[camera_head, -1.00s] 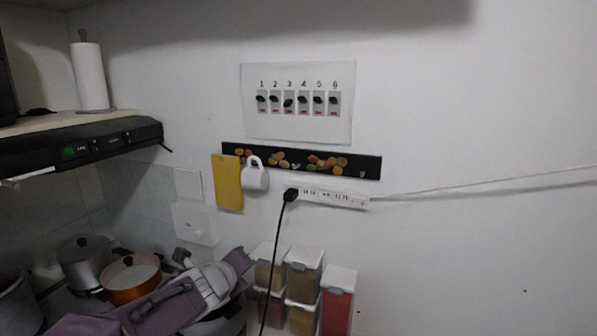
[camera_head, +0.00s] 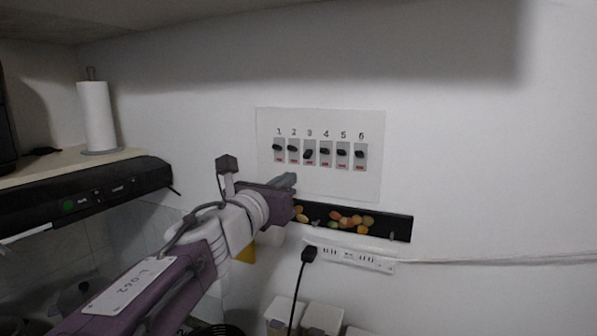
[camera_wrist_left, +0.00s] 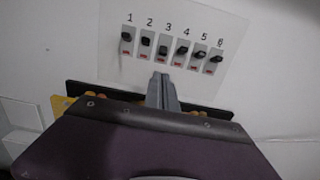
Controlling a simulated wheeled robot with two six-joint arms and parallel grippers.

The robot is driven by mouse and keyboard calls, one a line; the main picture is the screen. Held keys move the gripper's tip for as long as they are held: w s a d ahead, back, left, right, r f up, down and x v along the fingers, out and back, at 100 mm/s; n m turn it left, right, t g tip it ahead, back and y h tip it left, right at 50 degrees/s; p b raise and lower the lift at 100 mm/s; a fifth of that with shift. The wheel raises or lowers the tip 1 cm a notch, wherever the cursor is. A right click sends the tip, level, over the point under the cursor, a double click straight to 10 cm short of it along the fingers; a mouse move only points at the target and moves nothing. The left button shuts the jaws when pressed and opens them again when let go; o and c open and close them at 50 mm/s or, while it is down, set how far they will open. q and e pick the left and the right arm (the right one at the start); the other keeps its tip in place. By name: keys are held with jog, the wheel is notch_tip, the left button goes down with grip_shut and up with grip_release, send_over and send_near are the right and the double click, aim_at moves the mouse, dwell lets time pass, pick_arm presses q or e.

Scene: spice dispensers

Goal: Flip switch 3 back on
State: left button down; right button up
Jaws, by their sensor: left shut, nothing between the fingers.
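A white switch panel (camera_head: 370,185) on the wall carries a row of several black switches numbered 1 to 6. Switch 3 (camera_head: 308,154) has its lever lower than its neighbours, which are up. Switch 3 also shows in the left wrist view (camera_wrist_left: 163,51). My left gripper (camera_head: 289,180) is shut and empty, just below the panel's switch row and left of switch 3 in the head view. In the left wrist view its closed fingertips (camera_wrist_left: 161,78) point up, below switch 3 and apart from it in the picture. My right gripper is not in view.
A black magnetic strip (camera_head: 400,227) with food-shaped magnets is below the panel, partly behind my arm. A white power strip (camera_head: 350,257) with a black plug (camera_head: 309,254) is below it. A range hood (camera_head: 90,198) and paper towel roll (camera_head: 97,117) stand left.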

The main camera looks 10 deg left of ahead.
aim_at(309, 163)
pick_arm(q)
jog(key=p+x, duration=0.1)
jog(key=x, duration=0.7)
jog(key=shift+w+d+r, duration=0.1)
jog(key=shift+w, duration=0.55)
jog(key=shift+s, duration=0.15)
jog(key=shift+s, duration=0.1)
